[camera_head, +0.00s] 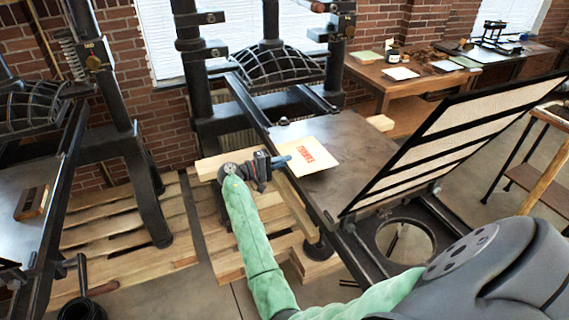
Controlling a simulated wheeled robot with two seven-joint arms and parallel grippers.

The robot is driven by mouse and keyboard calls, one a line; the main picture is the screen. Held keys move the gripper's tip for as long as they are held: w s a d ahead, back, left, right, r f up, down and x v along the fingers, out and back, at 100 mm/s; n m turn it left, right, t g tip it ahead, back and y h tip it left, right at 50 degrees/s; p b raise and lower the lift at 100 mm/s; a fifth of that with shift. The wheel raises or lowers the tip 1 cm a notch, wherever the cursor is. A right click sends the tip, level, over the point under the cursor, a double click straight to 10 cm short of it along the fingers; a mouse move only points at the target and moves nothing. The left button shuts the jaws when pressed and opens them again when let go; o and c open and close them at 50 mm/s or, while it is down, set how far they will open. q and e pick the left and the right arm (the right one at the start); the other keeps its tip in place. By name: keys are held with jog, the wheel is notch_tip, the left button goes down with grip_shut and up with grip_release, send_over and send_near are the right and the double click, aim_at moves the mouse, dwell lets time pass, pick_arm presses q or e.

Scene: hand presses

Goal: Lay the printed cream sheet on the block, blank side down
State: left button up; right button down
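The printed cream sheet (322,158) is over the dark flat bed of the middle press, near the bed's left edge. Its red print faces up, so the blank side faces down. My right gripper (284,161) reaches in from the left side of the bed, its blue fingertips together at the sheet's left edge. It looks shut on that edge. I cannot tell whether the sheet touches anything below. My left gripper is not in view.
The press bed (362,150) is bare around the sheet. A hinged frame with pale panels (455,135) stands raised on the bed's right. Another press (105,115) stands at the left. A wooden table (385,85) with papers is behind.

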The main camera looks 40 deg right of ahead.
jog(key=shift+r, duration=0.65)
jog(key=shift+a, duration=0.1)
jog(key=w+a+r, duration=0.1)
jog(key=a+r, duration=0.2)
jog(key=a, duration=0.3)
jog(key=shift+w+a, duration=0.25)
jog(key=shift+a, duration=0.05)
dwell(0.3)
dwell(1.5)
